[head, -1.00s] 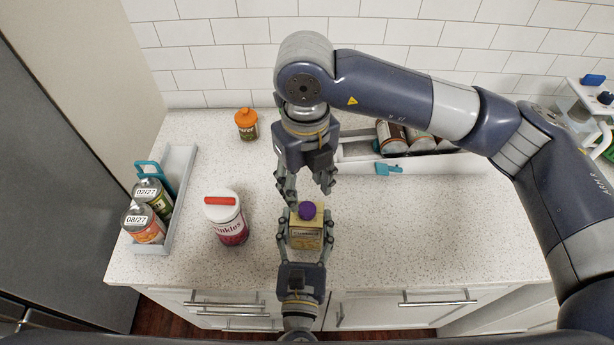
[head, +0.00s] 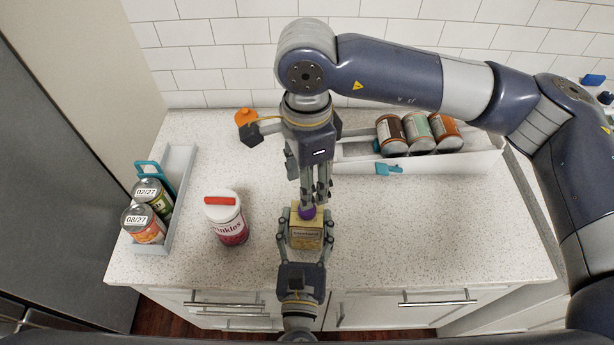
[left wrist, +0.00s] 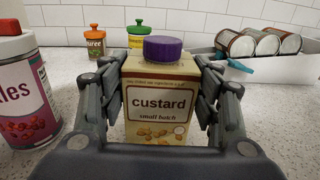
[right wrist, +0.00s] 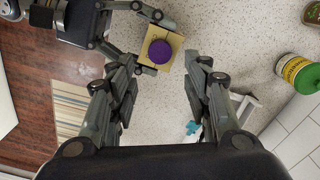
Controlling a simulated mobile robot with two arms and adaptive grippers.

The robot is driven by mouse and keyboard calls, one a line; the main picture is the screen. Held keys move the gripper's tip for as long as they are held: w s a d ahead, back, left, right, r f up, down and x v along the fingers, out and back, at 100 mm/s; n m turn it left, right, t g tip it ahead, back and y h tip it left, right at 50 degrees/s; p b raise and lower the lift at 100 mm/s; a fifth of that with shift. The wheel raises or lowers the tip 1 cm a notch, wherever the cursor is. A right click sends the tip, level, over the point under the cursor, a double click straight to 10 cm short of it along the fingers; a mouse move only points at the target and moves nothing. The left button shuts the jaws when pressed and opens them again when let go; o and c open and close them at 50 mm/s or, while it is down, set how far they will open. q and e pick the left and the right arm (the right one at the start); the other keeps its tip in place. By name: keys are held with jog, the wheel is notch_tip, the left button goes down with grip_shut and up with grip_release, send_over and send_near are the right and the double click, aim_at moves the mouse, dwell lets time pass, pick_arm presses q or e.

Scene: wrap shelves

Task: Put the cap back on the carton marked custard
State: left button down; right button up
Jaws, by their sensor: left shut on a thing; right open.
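The yellow custard carton (head: 306,236) stands upright on the counter, and its "custard" label (left wrist: 156,105) faces the left wrist camera. My left gripper (head: 307,226) is shut on the carton, one finger on each side. A purple cap (left wrist: 163,48) sits on top of the carton, and it also shows in the right wrist view (right wrist: 160,51). My right gripper (right wrist: 155,80) is open and empty and points at the cap, which lies beyond its fingertips. In the head view its fingers partly cover the cap.
A white-lidded sprinkles jar (head: 229,222) stands left of the carton. A caddy (head: 177,170) with two dated cans is farther left. A white bin (head: 465,161) with several cans lies behind right. An orange-capped jar (head: 244,116) and a green-capped jar (left wrist: 136,36) stand behind.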

dwell(0.4)
jog(key=shift+f, duration=4)
grip_shut()
jog(key=shift+o, duration=0.6)
grip_release()
notch_tip(320, 180, up, 12)
